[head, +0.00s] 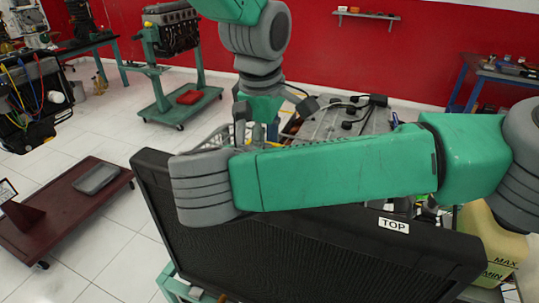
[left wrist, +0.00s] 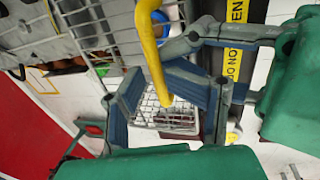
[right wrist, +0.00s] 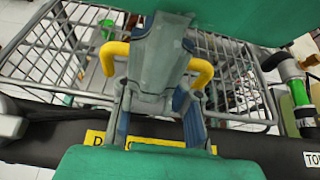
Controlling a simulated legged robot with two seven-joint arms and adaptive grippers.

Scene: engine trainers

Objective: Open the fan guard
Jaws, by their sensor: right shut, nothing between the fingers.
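The fan guard is a grey wire cage behind the radiator, partly hidden by my arms in the head view (head: 212,136). It also shows in the left wrist view (left wrist: 112,32) and right wrist view (right wrist: 62,48). A yellow handle (left wrist: 152,45) is on the guard; in the right wrist view the yellow handle (right wrist: 203,72) shows on both sides of my fingers. My left gripper (left wrist: 172,100) is open, with the yellow bar's end between its fingers; contact cannot be told. My right gripper (right wrist: 163,70) is shut and empty, in front of the handle. It is hidden in the head view.
The black radiator (head: 300,250) stands in front of the guard, labelled TOP. The engine (head: 340,122) is behind. A yellowish tank (head: 490,245) is at the right. A dark red low cart (head: 60,225) stands at the left, with bare tiled floor around it.

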